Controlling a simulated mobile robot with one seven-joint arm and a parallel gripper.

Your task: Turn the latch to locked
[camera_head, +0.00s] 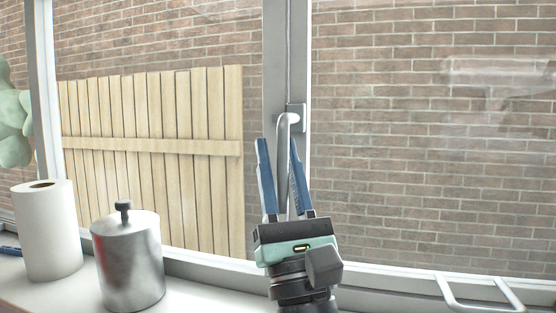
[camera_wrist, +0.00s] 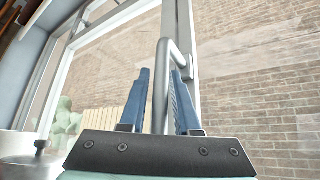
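The latch (camera_head: 284,160) is a grey metal window handle on the upright frame between two panes. Its mount is at the top and its bar hangs down, nearly vertical. In the wrist view the latch (camera_wrist: 160,90) runs up between my fingers and bends right to its mount. My gripper (camera_head: 278,141) points up from below with one blue finger on each side of the bar. In the wrist view my gripper (camera_wrist: 161,73) is open, with gaps showing between the bar and the fingers. The lower end of the bar is partly hidden behind my gripper.
A paper towel roll (camera_head: 47,235) and a metal canister (camera_head: 128,262) stand on the white sill at the left. A green plant (camera_head: 14,125) is at the far left. A metal rack (camera_head: 480,296) shows at the lower right. A wooden fence and brick wall lie beyond the glass.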

